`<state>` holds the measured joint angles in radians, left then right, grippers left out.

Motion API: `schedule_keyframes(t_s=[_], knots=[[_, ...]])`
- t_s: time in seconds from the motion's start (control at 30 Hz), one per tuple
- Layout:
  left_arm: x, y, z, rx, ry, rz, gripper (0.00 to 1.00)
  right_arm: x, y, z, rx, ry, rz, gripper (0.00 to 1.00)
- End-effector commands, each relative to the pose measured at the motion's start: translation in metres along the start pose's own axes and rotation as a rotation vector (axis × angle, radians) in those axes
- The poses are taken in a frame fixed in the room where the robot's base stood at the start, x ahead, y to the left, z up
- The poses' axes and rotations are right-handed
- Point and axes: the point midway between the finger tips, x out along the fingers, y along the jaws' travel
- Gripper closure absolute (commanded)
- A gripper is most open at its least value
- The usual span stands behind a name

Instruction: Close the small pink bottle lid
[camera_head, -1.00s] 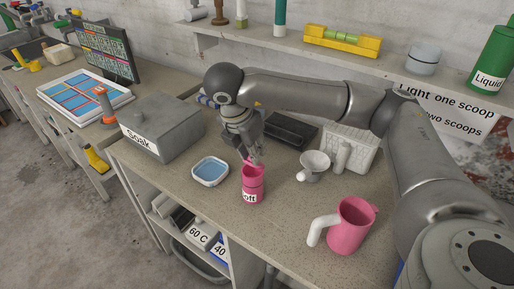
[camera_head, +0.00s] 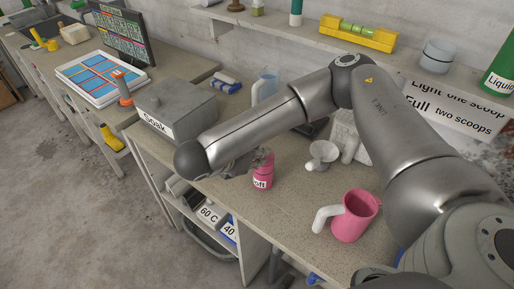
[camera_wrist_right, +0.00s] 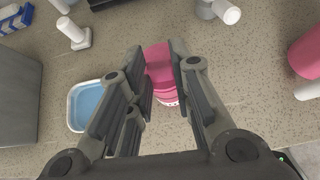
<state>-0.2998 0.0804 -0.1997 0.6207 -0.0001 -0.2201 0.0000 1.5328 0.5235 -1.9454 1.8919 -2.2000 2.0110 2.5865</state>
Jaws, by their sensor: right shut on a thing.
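The small pink bottle (camera_head: 262,180) stands upright near the bench's front edge, its label partly readable as "off". My right gripper (camera_head: 262,157) is at the bottle's top, mostly hidden behind my forearm in the head view. In the right wrist view, the fingers of my right gripper (camera_wrist_right: 160,52) are shut on the pink bottle (camera_wrist_right: 158,60), one on each side of its upper part. The fingers hide the lid's hinge and edge, so I cannot tell whether the lid is fully down. My left gripper is not in view.
A pink jug (camera_head: 353,216) with a white handle stands right of the bottle. A blue-filled dish (camera_wrist_right: 73,119) and the grey "Soak" box (camera_head: 176,105) are to the left. A shelf (camera_head: 310,32) runs along the wall.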

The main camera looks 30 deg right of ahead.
Motion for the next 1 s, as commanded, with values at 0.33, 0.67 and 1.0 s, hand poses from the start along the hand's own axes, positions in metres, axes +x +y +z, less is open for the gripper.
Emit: schedule_keyframes(t_s=[0.33, 0.67, 1.0], knots=[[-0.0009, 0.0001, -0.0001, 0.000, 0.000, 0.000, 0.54, 0.0005, -0.0004, -0.0034, -0.003, -0.008, 0.000, 1.00], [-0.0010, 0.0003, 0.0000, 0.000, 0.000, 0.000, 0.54, 0.0004, -0.0004, -0.0030, -0.003, -0.008, -0.001, 0.57], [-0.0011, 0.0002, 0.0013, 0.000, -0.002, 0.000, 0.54, -0.0015, 0.0003, -0.0017, -0.001, -0.010, 0.001, 0.57]])
